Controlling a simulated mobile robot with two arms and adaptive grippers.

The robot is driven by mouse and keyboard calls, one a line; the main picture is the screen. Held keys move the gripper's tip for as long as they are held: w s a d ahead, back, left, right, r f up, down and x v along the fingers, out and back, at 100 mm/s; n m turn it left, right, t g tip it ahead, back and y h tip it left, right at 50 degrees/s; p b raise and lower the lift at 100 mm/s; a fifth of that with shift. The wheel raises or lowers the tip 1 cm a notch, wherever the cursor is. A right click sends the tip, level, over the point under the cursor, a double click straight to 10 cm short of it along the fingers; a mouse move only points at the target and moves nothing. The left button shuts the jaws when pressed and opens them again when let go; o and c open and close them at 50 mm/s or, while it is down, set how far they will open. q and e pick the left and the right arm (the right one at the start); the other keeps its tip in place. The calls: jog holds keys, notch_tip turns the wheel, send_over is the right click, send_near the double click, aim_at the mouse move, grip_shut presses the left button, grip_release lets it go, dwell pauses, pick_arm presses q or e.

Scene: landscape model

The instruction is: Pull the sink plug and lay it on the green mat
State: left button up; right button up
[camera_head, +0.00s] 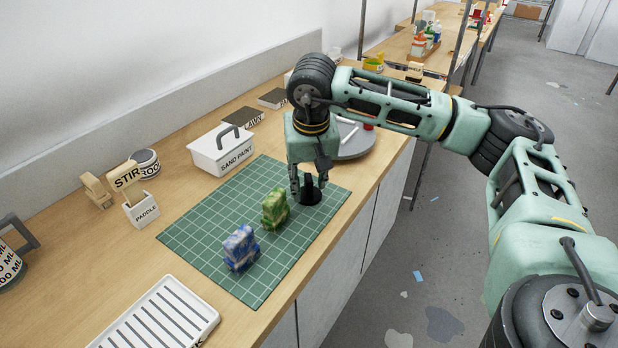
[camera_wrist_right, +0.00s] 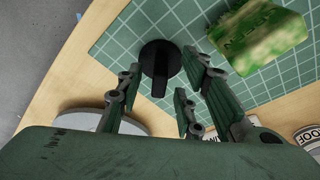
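The black plug (camera_head: 311,196), a round disc with an upright grip, is on the green mat (camera_head: 207,227) near its right corner. The plug also shows in the right wrist view (camera_wrist_right: 158,58), over the mat's grid, where it appears to rest flat. My right gripper (camera_head: 309,184) points down right at the plug, its fingers on either side of the grip. In the wrist view the fingers (camera_wrist_right: 158,92) are apart, with a visible gap to the plug's grip. My left gripper is not in view.
A green sponge-like block (camera_head: 275,208) stands close left of the plug, and a blue one (camera_head: 241,248) nearer. A round grey dish (camera_head: 357,143) is behind the gripper. A white sand paint caddy (camera_head: 221,151) and a ribbed white tray (camera_head: 160,318) flank the mat.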

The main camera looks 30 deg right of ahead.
aim_at(309, 200)
jog(key=shift+p+v, duration=0.8)
jog(key=shift+v, duration=0.4)
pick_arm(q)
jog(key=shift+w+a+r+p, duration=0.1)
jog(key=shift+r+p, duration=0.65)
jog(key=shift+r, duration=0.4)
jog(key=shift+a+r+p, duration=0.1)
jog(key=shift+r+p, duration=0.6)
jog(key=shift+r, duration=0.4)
pick_arm(e)
jog(key=shift+v, duration=2.3)
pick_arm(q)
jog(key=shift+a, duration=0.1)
